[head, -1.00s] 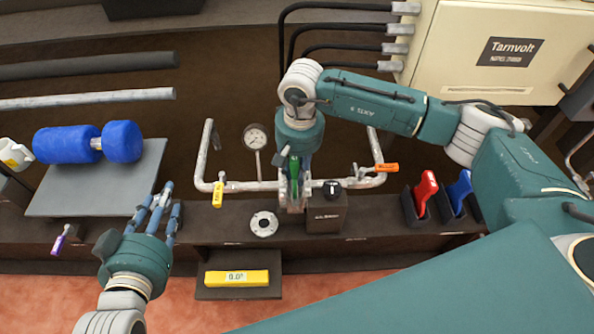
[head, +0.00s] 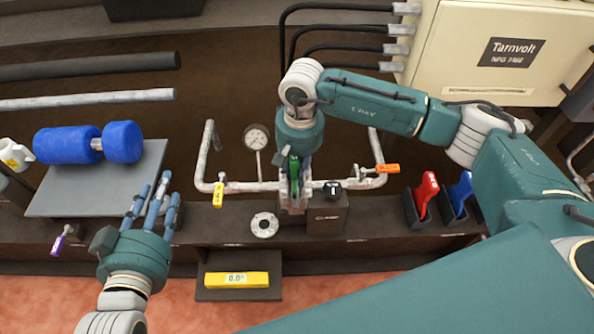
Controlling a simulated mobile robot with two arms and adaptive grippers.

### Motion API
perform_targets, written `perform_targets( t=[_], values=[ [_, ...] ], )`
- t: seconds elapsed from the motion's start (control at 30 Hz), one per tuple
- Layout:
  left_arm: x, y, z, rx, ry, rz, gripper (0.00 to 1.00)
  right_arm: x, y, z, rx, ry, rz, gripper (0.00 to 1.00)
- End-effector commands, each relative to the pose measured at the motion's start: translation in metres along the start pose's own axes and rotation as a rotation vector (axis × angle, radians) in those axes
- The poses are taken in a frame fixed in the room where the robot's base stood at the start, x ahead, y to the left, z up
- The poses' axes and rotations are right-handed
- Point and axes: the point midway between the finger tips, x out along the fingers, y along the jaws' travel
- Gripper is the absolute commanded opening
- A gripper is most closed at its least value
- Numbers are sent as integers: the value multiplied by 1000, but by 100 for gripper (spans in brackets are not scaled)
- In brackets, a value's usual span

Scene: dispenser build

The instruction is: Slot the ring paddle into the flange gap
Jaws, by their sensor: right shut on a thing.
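My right gripper (head: 296,185) points down at the middle of the pale pipe (head: 245,186) and is shut on a slim green piece, which I take to be the ring paddle (head: 293,165). The fingers hide most of this piece and the pipe behind it. The flange gap is not clearly visible; I cannot tell whether the paddle is inside it or in front of it. My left gripper (head: 152,207) is open and empty at the lower left, fingers spread beside the grey platform.
A grey round flange (head: 264,225) lies on the dark shelf, left of a small box with a black knob (head: 332,188). A gauge (head: 256,137) stands behind the pipe. Yellow (head: 218,195) and orange (head: 387,168) tags mark valves. A yellow level (head: 237,279) lies in front.

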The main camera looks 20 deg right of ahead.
Motion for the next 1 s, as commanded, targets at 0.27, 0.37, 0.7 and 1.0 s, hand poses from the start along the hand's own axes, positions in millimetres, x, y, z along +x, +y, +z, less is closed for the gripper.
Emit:
perform_targets(
  t=[0.27, 0.37, 0.7, 1.0],
  values=[
    [1, 0, 2, 0, 2, 1, 40, 15, 3, 7, -3, -17, 10, 0],
    [1, 1, 2, -1, 0, 1, 40, 15, 3, 7, -3, -17, 10, 32],
    [1, 1, 3, -1, -3, 1, 40, 15, 3, 9, -3, -22, 10, 48],
    [1, 1, 3, -2, -3, 1, 40, 15, 4, 11, -4, -29, 14, 82]
  ],
)
